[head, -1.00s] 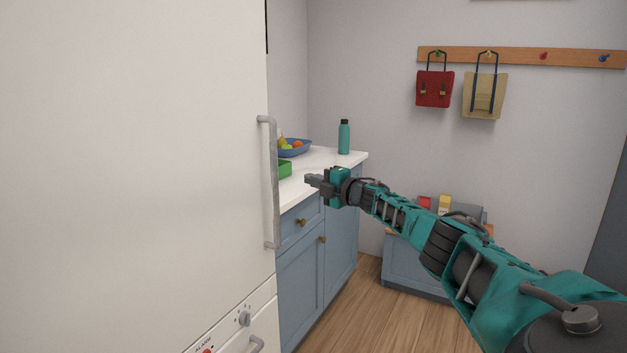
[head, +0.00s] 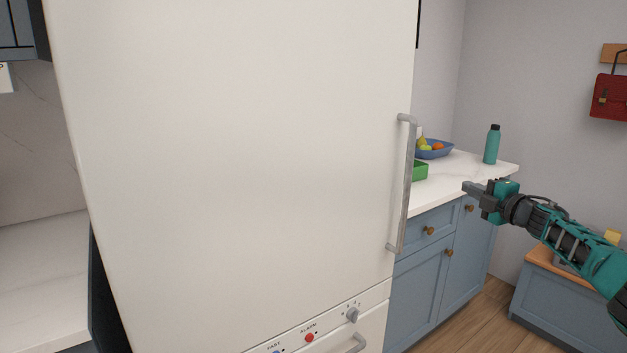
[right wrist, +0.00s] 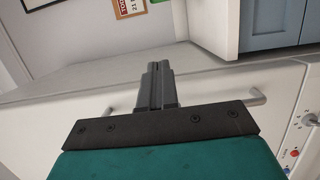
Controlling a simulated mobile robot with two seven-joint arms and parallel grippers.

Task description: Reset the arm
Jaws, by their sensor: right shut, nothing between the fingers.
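My right gripper (head: 468,187) is at the right of the head view, in front of the blue cabinet and counter, to the right of the fridge handle. Its fingers are shut with nothing between them. In the right wrist view the closed fingers (right wrist: 157,85) point away from the camera, with the fridge front beyond. My right arm comes in from the lower right. My left gripper is not in view.
A tall white fridge (head: 240,150) with a closed door and a vertical handle (head: 406,185) fills the middle. The counter (head: 490,165) holds a blue fruit bowl (head: 436,152), a green container (head: 421,170) and a teal bottle (head: 492,145). Wooden floor (head: 470,320) shows at lower right.

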